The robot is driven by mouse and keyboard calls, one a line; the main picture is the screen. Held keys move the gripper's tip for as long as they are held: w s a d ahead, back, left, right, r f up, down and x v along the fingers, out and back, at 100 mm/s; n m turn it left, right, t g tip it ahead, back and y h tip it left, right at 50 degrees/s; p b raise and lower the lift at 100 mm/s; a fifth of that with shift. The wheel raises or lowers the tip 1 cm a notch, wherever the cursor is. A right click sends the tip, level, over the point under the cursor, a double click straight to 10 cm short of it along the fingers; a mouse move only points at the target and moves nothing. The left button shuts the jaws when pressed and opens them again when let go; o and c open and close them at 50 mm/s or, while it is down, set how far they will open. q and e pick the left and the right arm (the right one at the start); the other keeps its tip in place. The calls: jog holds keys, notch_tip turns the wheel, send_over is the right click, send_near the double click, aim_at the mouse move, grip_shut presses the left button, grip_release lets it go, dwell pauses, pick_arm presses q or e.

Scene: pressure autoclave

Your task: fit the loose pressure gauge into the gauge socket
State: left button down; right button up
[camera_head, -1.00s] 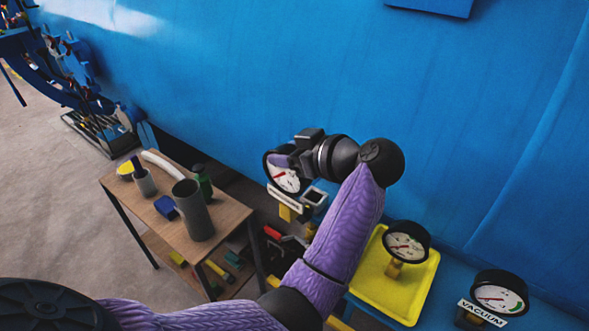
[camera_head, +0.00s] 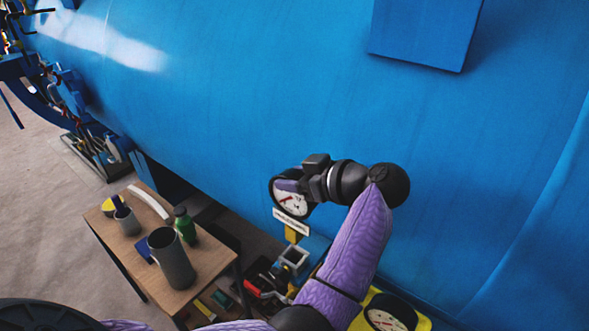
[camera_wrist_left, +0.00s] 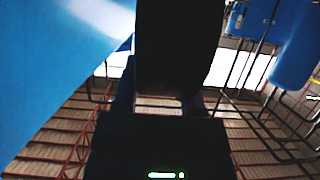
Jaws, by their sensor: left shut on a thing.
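The loose pressure gauge (camera_head: 291,204) has a black rim, a white dial with a red needle, a white label and a brass-yellow stem. My left gripper (camera_head: 289,186) is shut on it at the rim and holds it in the air, dial facing the head camera. The stem points down. A grey square open-topped fitting (camera_head: 294,256), which looks like the gauge socket, shows just below the stem, apart from it in the picture; the depth between them is hard to tell. In the left wrist view a large dark shape (camera_wrist_left: 178,45), probably the gauge, fills the middle. My right gripper is not seen.
A second gauge (camera_head: 388,316) stands at the yellow tray (camera_head: 364,297), partly cut off below. A wooden table (camera_head: 127,247) at left bears a grey cylinder (camera_head: 171,260), a green bottle (camera_head: 184,226) and small items. The blue vessel wall (camera_head: 240,110) fills the back.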

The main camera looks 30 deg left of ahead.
aim_at(295, 198)
pick_arm(q)
jog(key=shift+f+b, duration=0.9)
jog(key=shift+f, duration=1.5)
jog(key=shift+p, duration=0.55)
jog(key=shift+p, duration=0.45)
jog(key=shift+p, duration=0.45)
